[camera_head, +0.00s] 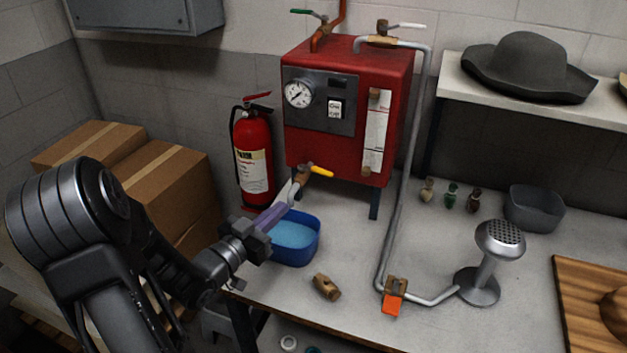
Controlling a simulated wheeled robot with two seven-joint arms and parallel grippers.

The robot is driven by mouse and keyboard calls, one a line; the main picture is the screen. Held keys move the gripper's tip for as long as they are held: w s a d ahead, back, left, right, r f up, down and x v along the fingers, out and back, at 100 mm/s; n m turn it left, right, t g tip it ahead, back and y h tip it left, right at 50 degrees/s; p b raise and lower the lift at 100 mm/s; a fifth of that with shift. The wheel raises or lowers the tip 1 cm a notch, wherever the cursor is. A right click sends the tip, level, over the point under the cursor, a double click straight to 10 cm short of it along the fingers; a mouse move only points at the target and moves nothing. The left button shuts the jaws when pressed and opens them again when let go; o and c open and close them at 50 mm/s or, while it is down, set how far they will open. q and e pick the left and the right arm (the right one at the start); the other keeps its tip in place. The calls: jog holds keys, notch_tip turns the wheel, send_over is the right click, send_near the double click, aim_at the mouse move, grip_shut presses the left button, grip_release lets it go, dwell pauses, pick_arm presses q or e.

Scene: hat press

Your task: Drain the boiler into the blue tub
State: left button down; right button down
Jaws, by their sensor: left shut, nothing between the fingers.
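The red boiler (350,110) stands on dark legs on the grey table, with a round gauge (298,93) on its front. Low on its front left is a brass drain valve (302,178). Its yellow lever (321,171) points right. The blue tub (295,256) sits on the table below, left of the boiler. A paler blue surface shows inside; I cannot tell whether it is water. My left gripper (282,208) is shut and empty, reaching over the tub's left rim toward the valve. It partly hides the tub and the area under the valve; contact is unclear. My right gripper is out of view.
A fire extinguisher (253,155) and cardboard boxes (165,180) stand left. A brass fitting (327,287) lies in front of the tub. A pipe (402,190) runs down to an orange-handled valve (393,297) and a steam head (500,240). A hat (530,62) rests on the shelf.

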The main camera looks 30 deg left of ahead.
aim_at(323, 174)
pick_arm(q)
jog(key=w+p, duration=0.2)
jog(key=w, duration=0.5)
jog(key=w+p, duration=0.2)
jog(key=w, duration=0.5)
jog(key=shift+d, duration=0.2)
jog(key=w+d+b, duration=0.1)
jog(key=b, duration=0.3)
jog(key=shift+w, duration=0.4)
